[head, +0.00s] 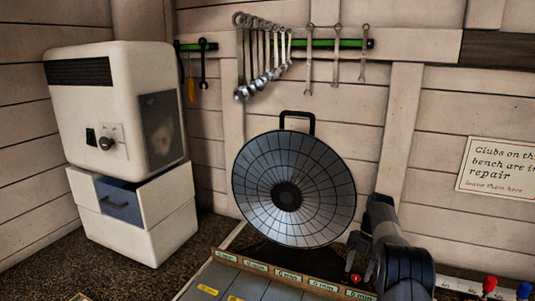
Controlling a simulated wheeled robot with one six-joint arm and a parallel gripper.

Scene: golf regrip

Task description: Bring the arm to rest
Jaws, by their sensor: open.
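My arm (402,262) shows at the lower right, bent, in front of the wall and over the right end of the bench. My gripper (359,268) seems to be the small dark part at the arm's left side, just above the labelled strip. It is open, and nothing shows between its fingers. The fingers are small and dark, so their exact shape is hard to make out.
A round metal dish heater (325,205) stands close left of my arm. A labelled strip (282,275) edges the bench tray. Red and blue knobs (489,284) are at the lower right. A cream cabinet (150,235) stands left; wrenches (309,65) hang behind.

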